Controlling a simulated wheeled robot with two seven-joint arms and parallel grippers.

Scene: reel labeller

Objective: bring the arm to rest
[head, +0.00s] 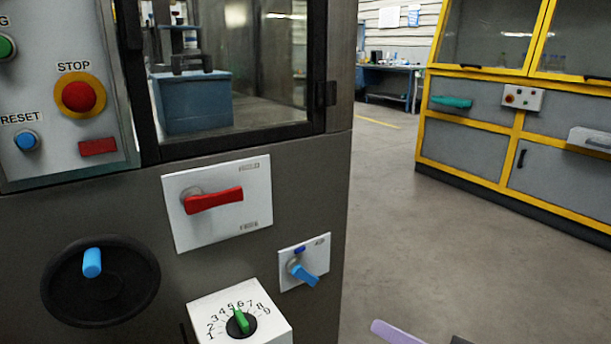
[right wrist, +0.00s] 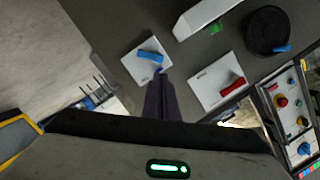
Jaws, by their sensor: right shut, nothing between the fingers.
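My right gripper shows in part at the bottom edge of the head view (head: 396,332), as a lavender piece with a dark piece beside it. In the right wrist view its dark fingers (right wrist: 162,80) are together, with nothing between them. The fingertips overlap the lower edge of the blue switch's white plate in that view. In the head view the gripper is apart from the blue switch (head: 304,273), to its lower right. My left gripper is in neither view.
The machine front carries a red handle (head: 214,200), a black handwheel (head: 100,282), a numbered dial with a green pointer (head: 240,321) and a red stop button (head: 78,96). A yellow-framed cabinet (head: 465,151) stands at the right. Open floor (head: 400,235) lies between them.

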